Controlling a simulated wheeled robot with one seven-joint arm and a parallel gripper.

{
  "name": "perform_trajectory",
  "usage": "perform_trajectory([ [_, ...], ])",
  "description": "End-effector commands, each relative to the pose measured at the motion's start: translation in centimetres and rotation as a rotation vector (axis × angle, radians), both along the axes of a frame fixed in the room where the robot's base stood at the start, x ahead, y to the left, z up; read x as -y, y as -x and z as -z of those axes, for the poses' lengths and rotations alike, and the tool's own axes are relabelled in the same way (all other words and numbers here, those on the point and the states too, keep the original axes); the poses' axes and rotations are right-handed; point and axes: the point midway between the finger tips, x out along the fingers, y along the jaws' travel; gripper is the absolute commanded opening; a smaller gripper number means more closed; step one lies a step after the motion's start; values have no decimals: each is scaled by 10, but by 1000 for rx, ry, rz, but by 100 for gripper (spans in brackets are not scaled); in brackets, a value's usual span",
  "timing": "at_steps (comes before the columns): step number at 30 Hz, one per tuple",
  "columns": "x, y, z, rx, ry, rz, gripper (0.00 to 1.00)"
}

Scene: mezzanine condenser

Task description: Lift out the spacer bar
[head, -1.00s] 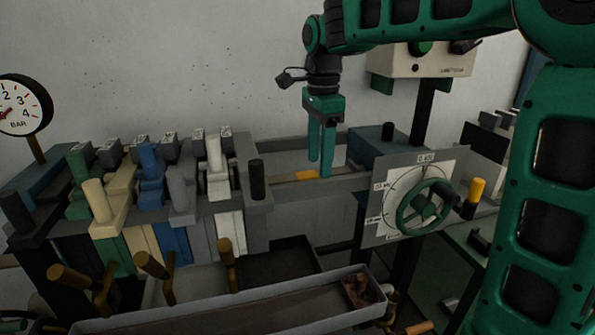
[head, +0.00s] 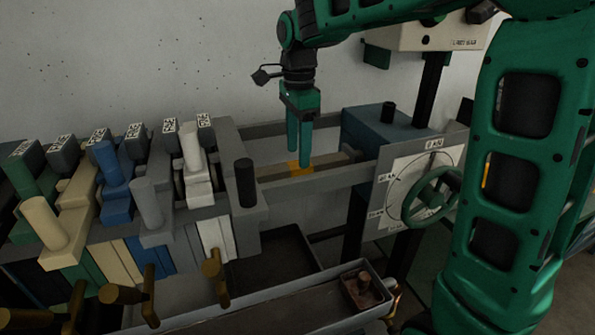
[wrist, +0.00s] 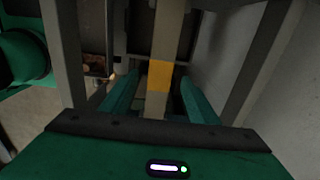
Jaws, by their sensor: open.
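The spacer bar is a beige bar with an orange band (head: 294,170), lying between two grey rails in the head view. In the wrist view the bar (wrist: 168,30) runs away from me, its orange band (wrist: 159,76) between the fingers. My gripper (head: 299,158) is open and points down over the band. In the wrist view my gripper (wrist: 158,90) has one green finger on each side of the bar, with a gap visible on both sides. I cannot tell how far below the bar's top the fingertips reach.
Grey rails (head: 345,183) flank the bar. A blue block (head: 385,135) and a dial plate with a green handwheel (head: 432,195) stand to the right. Coloured clamp blocks (head: 115,180) and a black post (head: 245,183) stand left. A tray (head: 362,290) lies below.

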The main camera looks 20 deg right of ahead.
Motion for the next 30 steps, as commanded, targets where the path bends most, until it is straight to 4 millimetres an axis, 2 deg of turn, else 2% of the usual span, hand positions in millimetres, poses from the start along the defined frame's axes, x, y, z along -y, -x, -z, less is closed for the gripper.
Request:
perform_trajectory([
  [12,4,-3,47,-1,0,-1,55],
  [21,4,-3,52,1,0,-1,55],
  [22,4,-3,52,1,0,-1,52],
  [23,4,-3,52,1,0,-1,45],
  [28,4,-3,52,1,0,-1,4],
  [29,4,-3,52,1,0,-1,0],
  [30,4,-3,52,1,0,-1,0],
])
